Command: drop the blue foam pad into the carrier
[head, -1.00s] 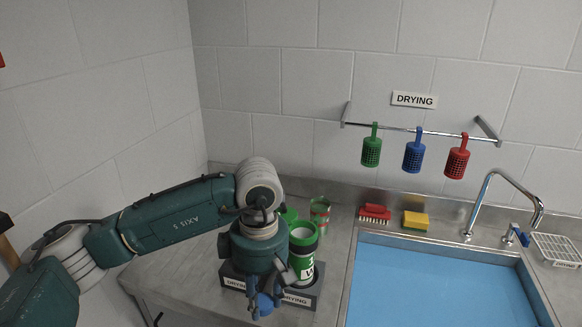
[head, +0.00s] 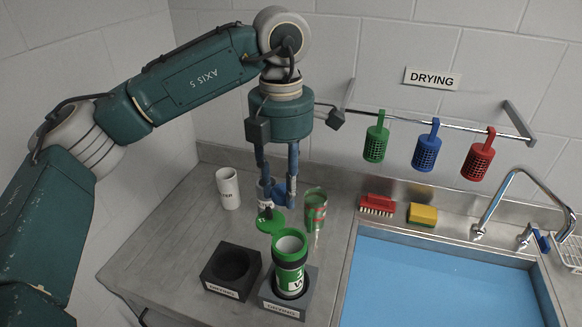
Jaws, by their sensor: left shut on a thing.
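My left gripper (head: 278,198) is shut on a small blue piece, the blue foam pad (head: 282,191), held between its fingertips. The gripper points down above the counter, behind the carrier in the picture. The carrier (head: 290,277) is a green, white and black cylinder with a pale open mouth. It stands upright in the right-hand dark holder (head: 284,304). The pad is above and apart from the carrier. The fingers partly hide the pad. My right gripper is not in view.
An empty dark holder (head: 218,284) stands left of the carrier. A red brush (head: 377,205), a yellow sponge (head: 423,214) and the blue basin (head: 430,285) are right. Three coloured baskets hang from a rail.

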